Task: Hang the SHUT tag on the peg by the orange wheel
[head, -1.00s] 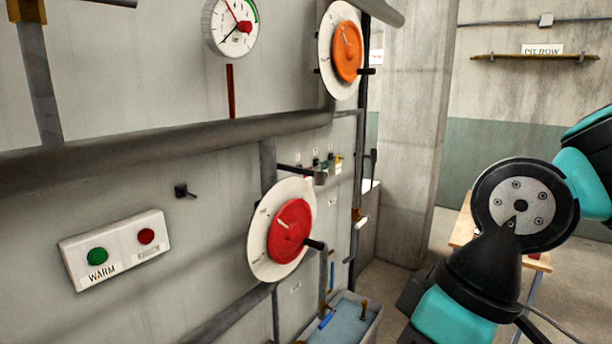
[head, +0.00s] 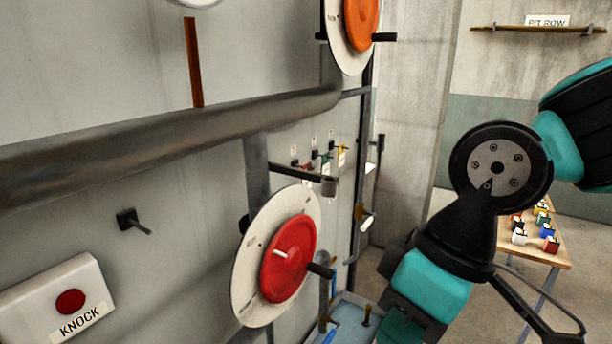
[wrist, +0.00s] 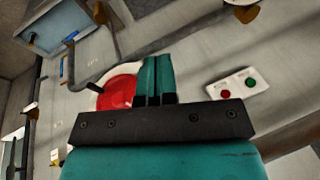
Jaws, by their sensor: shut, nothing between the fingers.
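The orange wheel (head: 360,20) on its white disc is cut by the top edge of the head view. A dark handle (head: 384,37) sticks out at its right, and a short dark stub (head: 320,37) shows at its left; I cannot tell whether the stub is the peg. Small coloured tags or fittings (head: 325,157) line the wall beyond the pipe, too small to read; I cannot make out a SHUT tag. My gripper (wrist: 155,62) shows in the wrist view, shut and empty, with the red wheel (wrist: 116,93) behind it. The gripper's tips are hidden in the head view.
The red wheel (head: 289,260) has a dark handle. A black peg (head: 127,219) is on the wall above the KNOCK box (head: 50,292). A thick pipe (head: 170,135) crosses the wall. A blue basin (head: 352,303) lies low; a wooden table (head: 550,250) with coloured items stands right.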

